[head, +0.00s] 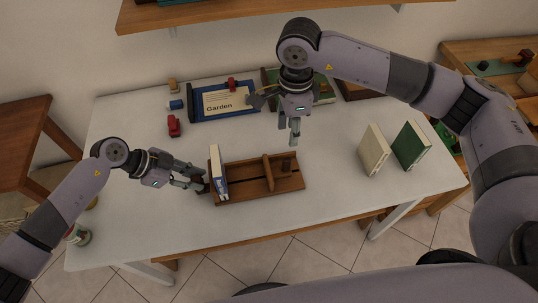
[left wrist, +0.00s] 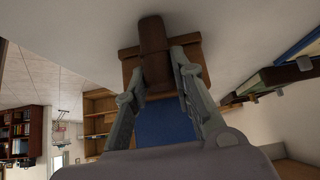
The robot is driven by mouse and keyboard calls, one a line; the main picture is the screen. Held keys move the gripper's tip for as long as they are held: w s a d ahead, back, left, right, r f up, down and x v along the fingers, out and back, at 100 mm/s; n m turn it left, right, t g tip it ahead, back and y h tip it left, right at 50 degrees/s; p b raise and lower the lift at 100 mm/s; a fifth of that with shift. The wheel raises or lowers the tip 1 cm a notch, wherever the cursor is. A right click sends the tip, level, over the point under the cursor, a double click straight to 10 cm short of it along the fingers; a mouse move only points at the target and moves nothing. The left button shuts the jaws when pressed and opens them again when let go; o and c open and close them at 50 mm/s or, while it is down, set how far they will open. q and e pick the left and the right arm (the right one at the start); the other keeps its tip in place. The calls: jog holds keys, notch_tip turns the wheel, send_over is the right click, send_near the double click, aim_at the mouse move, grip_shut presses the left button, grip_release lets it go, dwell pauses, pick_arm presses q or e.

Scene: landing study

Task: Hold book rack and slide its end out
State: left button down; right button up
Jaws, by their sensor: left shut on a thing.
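The brown wooden book rack (head: 240,190) lies on the white table near its front. A white-edged blue book (head: 218,173) stands upright at the rack's left end. My left gripper (head: 203,183) is shut on the rack's left end. In the left wrist view, my left gripper's fingers (left wrist: 160,75) flank brown wood, with a blue book (left wrist: 165,122) behind. My right gripper (head: 295,136) hangs above the table behind the rack, apart from it; its finger gap is unclear.
A cream book (head: 374,150) and a green book (head: 411,146) stand upright on the right. A blue "Garden" board (head: 220,103) and a red object (head: 174,126) are at the back left. A wooden shelf (head: 270,14) overhangs the back. The table's right front is clear.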

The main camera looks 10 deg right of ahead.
pick_arm(q)
jog(key=c, duration=1.3)
grip_release()
jog(key=v, duration=1.2)
jog(key=shift+f, duration=0.1)
